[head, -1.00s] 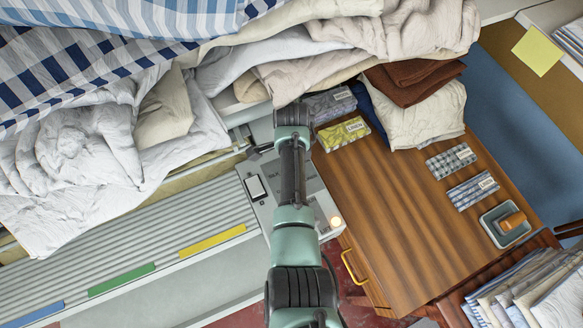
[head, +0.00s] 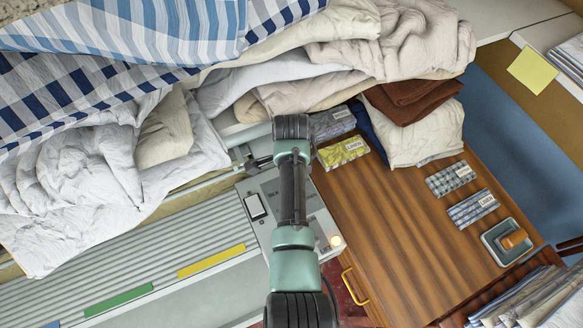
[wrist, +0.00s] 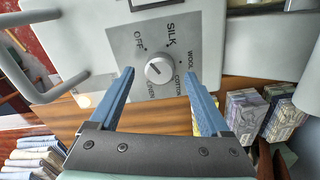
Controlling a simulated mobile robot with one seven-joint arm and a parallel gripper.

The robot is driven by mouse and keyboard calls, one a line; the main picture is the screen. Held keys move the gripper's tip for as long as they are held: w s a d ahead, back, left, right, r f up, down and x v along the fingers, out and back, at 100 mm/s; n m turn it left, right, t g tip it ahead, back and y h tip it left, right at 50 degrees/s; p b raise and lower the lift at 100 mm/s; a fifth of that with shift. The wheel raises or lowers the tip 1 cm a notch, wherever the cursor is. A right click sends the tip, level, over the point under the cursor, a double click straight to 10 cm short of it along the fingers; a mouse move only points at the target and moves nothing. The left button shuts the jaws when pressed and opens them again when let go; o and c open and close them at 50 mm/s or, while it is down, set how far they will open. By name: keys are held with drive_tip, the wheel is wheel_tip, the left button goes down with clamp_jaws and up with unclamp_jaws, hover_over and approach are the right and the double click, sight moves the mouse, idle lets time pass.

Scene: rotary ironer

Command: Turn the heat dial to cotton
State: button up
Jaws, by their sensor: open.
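The heat dial (wrist: 159,70) is a round white knob on a grey plate marked OFF, SILK, WOOL, COTTON and LINEN, seen in the wrist view. A small mark shows on its face, but I cannot tell surely which word it points to. COTTON is printed to the lower right of the knob. My gripper (wrist: 157,68) is open, its two blue fingers on either side of the dial in the picture. I see a gap between each finger and the knob, and cannot tell their height over the plate. In the head view, my arm hides the dial on the control panel (head: 257,238).
A push switch (head: 255,206) and a round lit lamp (head: 337,241) are on the panel. A wooden table (head: 390,240) with labelled cloth bundles stands to the right. Piled linen (head: 90,165) lies to the left and behind. A grey bar handle (wrist: 62,88) is near the dial plate.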

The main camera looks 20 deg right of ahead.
wheel_tip(320, 180, up, 11)
drive_tip(key=b, duration=0.1)
drive_tip(key=shift+f, duration=0.2)
idle(0.5)
